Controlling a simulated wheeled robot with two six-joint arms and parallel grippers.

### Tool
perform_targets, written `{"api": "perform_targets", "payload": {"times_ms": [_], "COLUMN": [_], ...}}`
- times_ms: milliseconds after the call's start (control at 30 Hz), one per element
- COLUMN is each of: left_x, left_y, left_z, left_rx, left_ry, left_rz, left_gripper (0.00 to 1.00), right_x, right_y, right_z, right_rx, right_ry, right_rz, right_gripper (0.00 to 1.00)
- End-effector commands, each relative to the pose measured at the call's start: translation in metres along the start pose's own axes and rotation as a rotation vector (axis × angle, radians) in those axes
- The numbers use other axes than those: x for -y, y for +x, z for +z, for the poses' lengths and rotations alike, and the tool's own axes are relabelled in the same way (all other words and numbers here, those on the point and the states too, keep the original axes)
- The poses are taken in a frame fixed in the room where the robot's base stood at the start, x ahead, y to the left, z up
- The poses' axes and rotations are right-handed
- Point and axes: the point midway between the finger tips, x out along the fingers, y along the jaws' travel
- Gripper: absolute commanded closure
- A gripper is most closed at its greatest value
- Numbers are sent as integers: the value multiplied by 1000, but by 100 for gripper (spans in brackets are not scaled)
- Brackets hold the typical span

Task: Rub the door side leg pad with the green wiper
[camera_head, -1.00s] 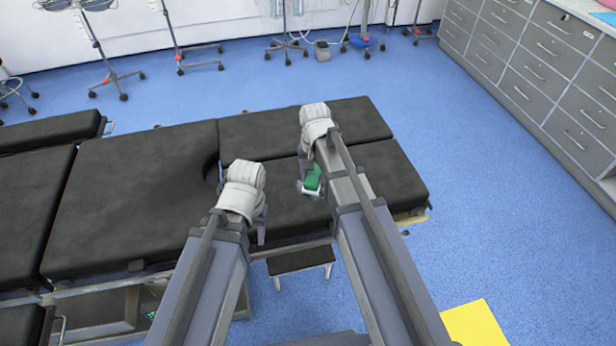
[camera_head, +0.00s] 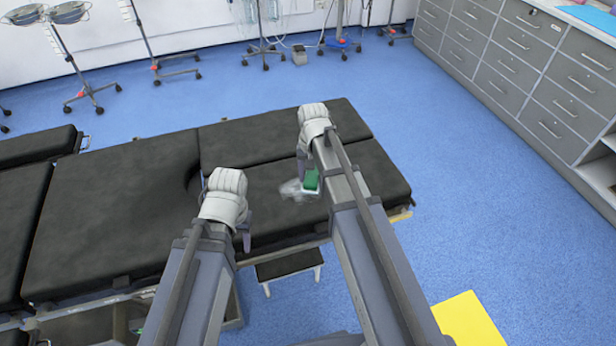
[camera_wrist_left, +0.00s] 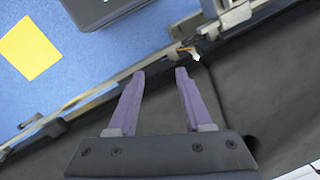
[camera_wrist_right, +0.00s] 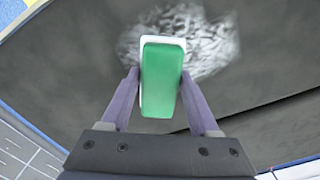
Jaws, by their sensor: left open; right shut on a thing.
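The green wiper (camera_head: 311,180) has a green top and a white base, and lies low at the surface of the near leg pad (camera_head: 350,199). My right gripper (camera_wrist_right: 160,82) is shut on the wiper, with one purple finger on each side of it. A pale whitish smear (camera_head: 293,190) lies on the black leg pad beside the wiper; it also shows around the wiper's far end in the right wrist view (camera_wrist_right: 205,50). My left gripper (camera_wrist_left: 160,75) is open and empty, near the table's front edge. The wiper's underside is hidden.
The far leg pad (camera_head: 265,136) lies behind the near one. A small black-topped step (camera_head: 290,263) stands below the table's front edge. A yellow sheet (camera_head: 470,318) lies on the blue floor. Grey drawer cabinets (camera_head: 510,68) line the right wall. Wheeled stands are at the back.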

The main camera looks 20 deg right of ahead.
Motion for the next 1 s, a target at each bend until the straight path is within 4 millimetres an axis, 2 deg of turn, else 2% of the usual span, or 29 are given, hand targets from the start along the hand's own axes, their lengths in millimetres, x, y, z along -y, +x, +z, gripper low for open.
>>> {"api": "perform_targets", "payload": {"times_ms": [167, 567, 867, 1000], "left_x": [0, 0, 0, 0], "left_y": [0, 3, 3, -3], "left_z": [0, 0, 0, 0], "left_rx": [0, 0, 0, 0], "left_ry": [0, 0, 0, 0], "left_rz": [0, 0, 0, 0], "left_gripper": [50, 50, 50, 50], "right_x": [-3, -29, -31, -31], "right_y": [0, 3, 3, -3], "right_z": [-2, -16, -17, -17], "right_rx": [0, 0, -2, -2], "right_ry": [1, 1, 1, 1], "right_rz": [0, 1, 3, 3], "right_gripper": [83, 83, 83, 83]}}
